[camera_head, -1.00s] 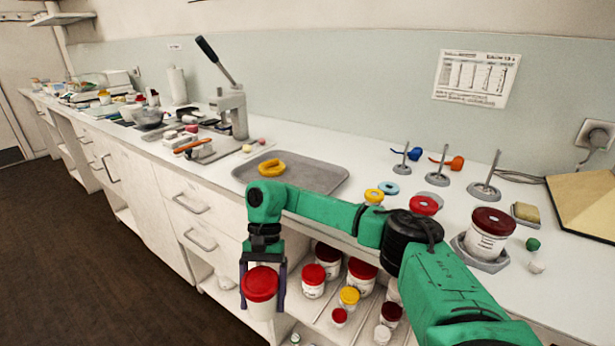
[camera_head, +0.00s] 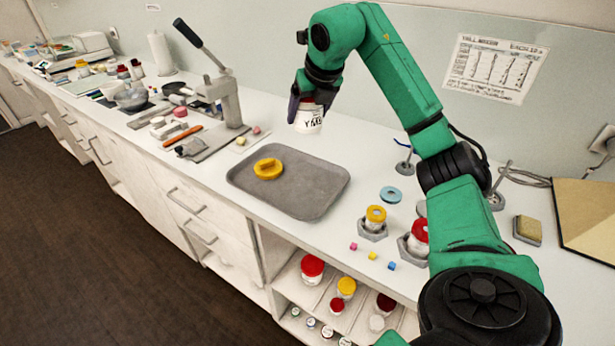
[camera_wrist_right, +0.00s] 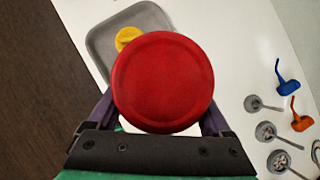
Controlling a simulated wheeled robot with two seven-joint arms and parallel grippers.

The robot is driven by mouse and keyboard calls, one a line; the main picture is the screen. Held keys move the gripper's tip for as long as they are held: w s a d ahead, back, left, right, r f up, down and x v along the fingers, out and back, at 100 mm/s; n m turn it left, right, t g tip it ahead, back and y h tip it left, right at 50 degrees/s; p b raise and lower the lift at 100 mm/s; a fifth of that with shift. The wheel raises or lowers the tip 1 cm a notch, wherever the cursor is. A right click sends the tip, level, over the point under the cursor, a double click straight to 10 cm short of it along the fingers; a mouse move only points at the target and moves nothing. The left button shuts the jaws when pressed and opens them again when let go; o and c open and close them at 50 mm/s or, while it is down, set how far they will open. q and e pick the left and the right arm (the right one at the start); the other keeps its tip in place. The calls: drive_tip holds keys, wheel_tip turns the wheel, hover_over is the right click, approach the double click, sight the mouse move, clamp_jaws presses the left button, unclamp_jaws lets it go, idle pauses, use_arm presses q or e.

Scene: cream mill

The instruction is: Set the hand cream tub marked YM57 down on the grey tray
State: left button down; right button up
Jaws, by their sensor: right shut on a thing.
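My right gripper (camera_head: 313,92) is shut on a white tub (camera_head: 309,120) with dark lettering on its side; the marking is only partly legible. Its red lid (camera_wrist_right: 163,83) fills the middle of the right wrist view, between the two fingers. The tub is upright, held in the air above the counter, and appears behind the grey tray (camera_head: 315,190) in the head view. The tray also shows in the right wrist view (camera_wrist_right: 103,45). My left gripper is out of view.
Right of the tray stand a yellow-lidded tub (camera_head: 375,216) and a red-lidded tub (camera_head: 417,238) in grey holders. Small coloured cubes (camera_head: 372,255) lie near the front edge. A lever press (camera_head: 228,100) stands behind left. The tray's right part is clear.

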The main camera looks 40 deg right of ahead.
wheel_tip(320, 180, down, 19)
drive_tip(key=shift+s+a+f, duration=0.1)
drive_tip(key=shift+s, duration=0.05)
drive_tip(key=o, duration=1.4)
drive_tip(key=shift+s, duration=0.1)
drive_tip(key=shift+s+r+b, duration=0.1)
drive_tip(key=shift+r+b, duration=0.3)
drive_tip(key=shift+r, duration=0.05)
drive_tip(key=b+v, duration=0.2)
drive_tip(key=v, duration=0.9)
drive_tip(key=shift+a+r, duration=0.1)
